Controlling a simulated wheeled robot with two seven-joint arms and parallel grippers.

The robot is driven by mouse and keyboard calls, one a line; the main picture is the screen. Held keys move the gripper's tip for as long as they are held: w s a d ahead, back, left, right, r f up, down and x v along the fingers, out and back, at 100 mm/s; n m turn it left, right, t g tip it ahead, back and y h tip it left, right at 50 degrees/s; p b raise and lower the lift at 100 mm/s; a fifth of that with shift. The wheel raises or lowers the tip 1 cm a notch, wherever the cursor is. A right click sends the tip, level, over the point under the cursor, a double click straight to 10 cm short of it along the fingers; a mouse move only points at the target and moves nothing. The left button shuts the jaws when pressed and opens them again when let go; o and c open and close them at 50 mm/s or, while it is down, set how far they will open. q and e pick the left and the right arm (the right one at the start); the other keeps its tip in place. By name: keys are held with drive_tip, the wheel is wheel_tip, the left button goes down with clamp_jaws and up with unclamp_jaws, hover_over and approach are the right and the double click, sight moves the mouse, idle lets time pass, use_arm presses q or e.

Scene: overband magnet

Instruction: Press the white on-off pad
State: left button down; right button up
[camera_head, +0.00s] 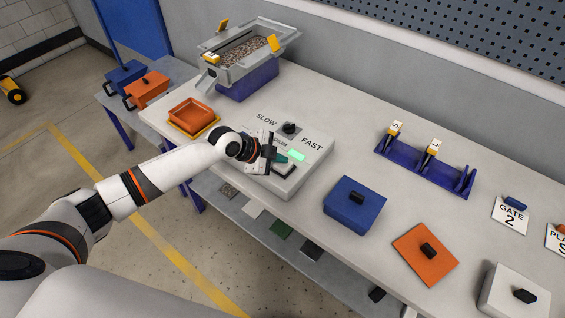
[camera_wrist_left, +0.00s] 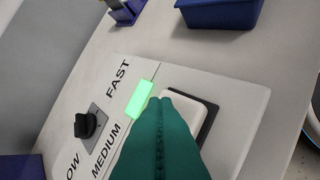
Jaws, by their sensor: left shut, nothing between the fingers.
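The grey control box (camera_head: 310,165) stands on the table with a dial marked SLOW, MEDIUM and FAST. The white on-off pad (camera_wrist_left: 200,115) shows in the left wrist view in a dark surround, partly hidden behind my fingers. A green lamp (camera_head: 297,155) glows beside it, and it also shows in the left wrist view (camera_wrist_left: 139,99). My left gripper (camera_head: 281,158) is shut and empty over the box. Its green fingertips (camera_wrist_left: 180,96) overlap the pad's edge in the left wrist view; I cannot tell whether they touch it. My right gripper is not in view.
The black dial knob (camera_head: 290,128) stands at the box's far side. An orange tray (camera_head: 191,112) lies to the left, and a blue lidded box (camera_head: 353,205) to the right. A blue rack (camera_head: 420,172) and a gravel-filled machine (camera_head: 245,55) stand farther back.

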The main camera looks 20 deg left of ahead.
sight(279, 165)
use_arm(q)
drive_tip(key=shift+r+p, duration=0.3)
drive_tip(key=shift+r, duration=0.35)
wheel_tip(279, 165, up, 6)
drive_tip(key=p, duration=0.4)
drive_tip(key=shift+p, duration=0.3)
